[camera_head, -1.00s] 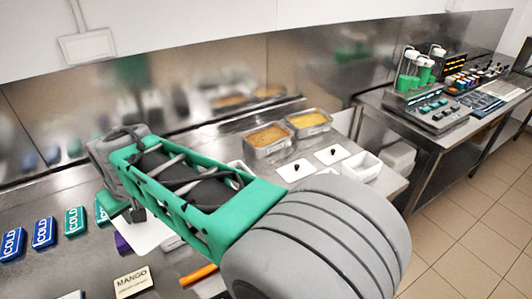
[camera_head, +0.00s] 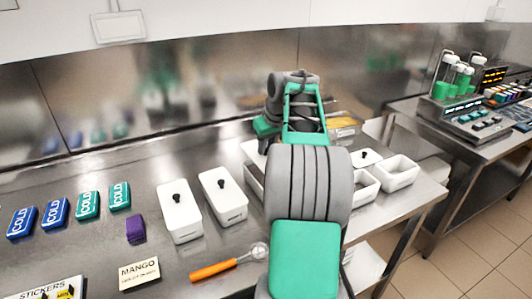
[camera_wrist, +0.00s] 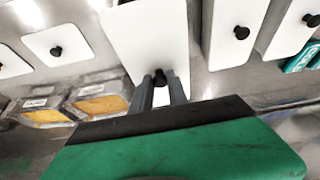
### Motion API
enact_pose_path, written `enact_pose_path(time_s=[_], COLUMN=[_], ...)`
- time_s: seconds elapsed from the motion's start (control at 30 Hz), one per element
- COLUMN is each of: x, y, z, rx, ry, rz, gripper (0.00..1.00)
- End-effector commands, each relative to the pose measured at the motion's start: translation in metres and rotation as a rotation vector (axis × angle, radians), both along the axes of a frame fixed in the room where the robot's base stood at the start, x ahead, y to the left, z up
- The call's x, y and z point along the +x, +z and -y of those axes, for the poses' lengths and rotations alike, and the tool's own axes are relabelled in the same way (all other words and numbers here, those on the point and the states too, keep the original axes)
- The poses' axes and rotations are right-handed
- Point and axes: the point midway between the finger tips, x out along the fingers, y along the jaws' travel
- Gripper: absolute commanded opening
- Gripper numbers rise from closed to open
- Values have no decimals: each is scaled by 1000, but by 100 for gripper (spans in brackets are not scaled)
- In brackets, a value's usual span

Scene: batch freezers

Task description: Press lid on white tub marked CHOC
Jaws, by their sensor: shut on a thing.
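My gripper (camera_wrist: 160,83) is shut on the black knob (camera_wrist: 158,77) of a white rectangular lid (camera_wrist: 143,38) in the wrist view. In the head view my arm covers most of this spot. Part of a white tub or lid (camera_head: 251,150) shows just left of the arm. I cannot tell whether the held lid rests on a tub or hangs above it. No CHOC mark is readable in either view.
Two lidded white tubs (camera_head: 180,212) (camera_head: 223,195) stand left of my arm. An open white tub (camera_head: 398,173) and a loose lid (camera_head: 367,157) are at right. Metal trays of orange food (camera_wrist: 101,101), a MANGO card (camera_head: 139,273), a scoop (camera_head: 214,269) and cold packs (camera_head: 55,213) lie around.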

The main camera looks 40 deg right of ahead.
Motion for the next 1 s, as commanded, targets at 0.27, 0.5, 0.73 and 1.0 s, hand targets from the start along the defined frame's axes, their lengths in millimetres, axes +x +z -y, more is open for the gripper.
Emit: enact_pose_path(time_s=[0.27, 0.5, 0.73, 1.0], x=[0, 0, 0, 0], y=[-23, -49, -63, -63], z=[-1, -1, -1, -1], rx=[0, 0, 0, 0], ry=[0, 0, 0, 0], rz=[-1, -1, 0, 0], gripper=[0, 0, 0, 0])
